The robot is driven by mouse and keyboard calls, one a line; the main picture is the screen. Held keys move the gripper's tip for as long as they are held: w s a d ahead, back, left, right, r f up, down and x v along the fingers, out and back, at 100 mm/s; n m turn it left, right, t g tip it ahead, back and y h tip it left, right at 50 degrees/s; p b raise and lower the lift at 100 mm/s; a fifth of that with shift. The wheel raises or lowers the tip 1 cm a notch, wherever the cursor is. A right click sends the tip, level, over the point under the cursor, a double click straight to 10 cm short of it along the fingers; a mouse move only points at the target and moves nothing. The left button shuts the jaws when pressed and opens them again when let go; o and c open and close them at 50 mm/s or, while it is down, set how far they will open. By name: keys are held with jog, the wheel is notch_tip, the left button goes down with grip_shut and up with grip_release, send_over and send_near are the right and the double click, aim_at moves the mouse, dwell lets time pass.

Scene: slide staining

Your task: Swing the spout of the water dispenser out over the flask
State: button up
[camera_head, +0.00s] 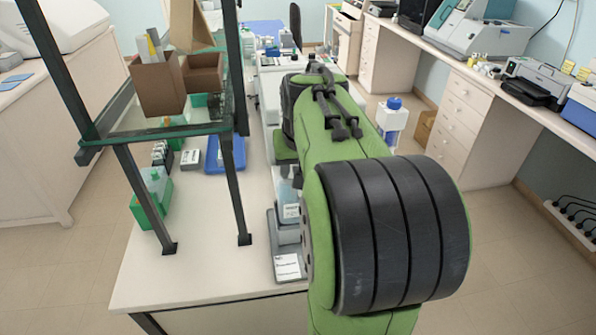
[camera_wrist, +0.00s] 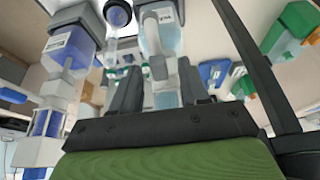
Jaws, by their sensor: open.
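In the wrist view my gripper (camera_wrist: 157,78) is open, its two dark fingers apart with nothing gripped between them. A clear labelled container (camera_wrist: 163,38) with pale blue contents is beyond the fingertips. A grey-capped labelled vessel (camera_wrist: 70,45) is at upper left. In the head view my green arm covers the middle and I cannot clearly make out the gripper. Left of the arm, a labelled container (camera_head: 289,212) stands on a grey base at the bench edge.
A dark metal frame (camera_head: 128,190) stands on the left of the white bench (camera_head: 190,260), bearing brown boxes (camera_head: 160,88). A blue tray (camera_head: 226,154) and a green rack (camera_head: 150,215) stand beneath it. A blue-capped white container (camera_head: 392,118) is right of my arm.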

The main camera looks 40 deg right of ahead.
jog(key=shift+f, duration=0.1)
grip_shut()
jog(key=shift+d, duration=0.15)
dwell(0.4)
jog(key=d+n+y+p, duration=0.5)
jog(key=d+n+p, duration=0.4)
jog(key=n+p, duration=0.4)
jog(key=shift+w+d+n+y, duration=0.2)
jog(key=shift+w+n+y, duration=0.1)
jog(key=shift+n, duration=0.7)
grip_release()
